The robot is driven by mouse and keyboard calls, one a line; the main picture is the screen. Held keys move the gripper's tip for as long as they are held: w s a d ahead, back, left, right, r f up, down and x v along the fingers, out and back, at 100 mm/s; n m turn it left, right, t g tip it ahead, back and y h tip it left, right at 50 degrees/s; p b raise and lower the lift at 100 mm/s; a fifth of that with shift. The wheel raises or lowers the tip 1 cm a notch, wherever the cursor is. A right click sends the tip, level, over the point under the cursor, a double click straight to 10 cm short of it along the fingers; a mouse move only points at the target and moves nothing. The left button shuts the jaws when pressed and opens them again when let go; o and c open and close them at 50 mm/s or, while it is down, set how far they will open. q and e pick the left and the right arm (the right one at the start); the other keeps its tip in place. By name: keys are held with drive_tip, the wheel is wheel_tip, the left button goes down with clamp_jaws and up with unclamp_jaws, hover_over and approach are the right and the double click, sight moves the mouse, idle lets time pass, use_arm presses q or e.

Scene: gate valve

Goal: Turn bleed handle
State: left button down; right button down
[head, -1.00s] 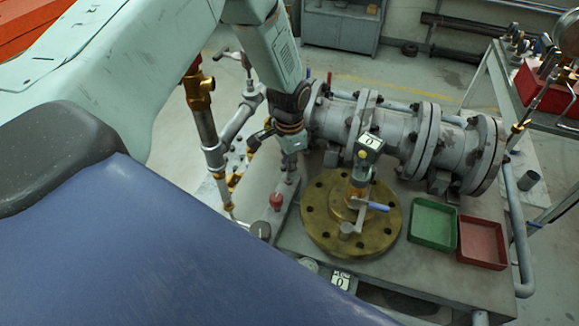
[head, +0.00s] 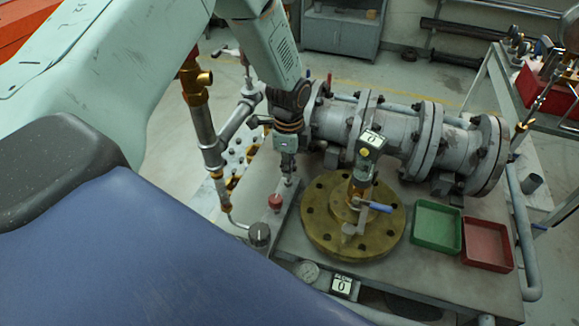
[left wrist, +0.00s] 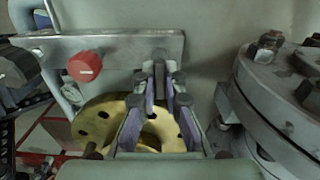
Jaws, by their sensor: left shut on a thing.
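My left gripper (head: 288,168) points down at the small grey panel on the bench. In the left wrist view its two purple-padded fingers (left wrist: 160,85) close together on a small grey handle (left wrist: 159,60) at the panel, which looks like the bleed handle. The fingers hide most of it, so its angle is hard to tell. A red knob (head: 275,202) sits beside it on the panel and shows in the left wrist view (left wrist: 85,66). My right gripper is out of view.
A brass flange (head: 320,232) with a blue-handled lever (head: 380,207) stands to the right. The large grey pipe (head: 395,130) runs behind. A green tray (head: 436,246) and a red tray (head: 486,262) lie at the right. A black knob (head: 259,235) is nearer on the panel.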

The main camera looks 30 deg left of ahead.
use_arm(q)
drive_tip(key=shift+w+r+m, duration=0.15)
drive_tip(key=shift+w+m, duration=0.05)
drive_tip(key=shift+m, duration=0.2)
drive_tip(key=c, duration=1.4)
unclamp_jaws()
drive_tip(key=shift+s+a, duration=0.1)
drive_tip(key=shift+s, duration=0.1)
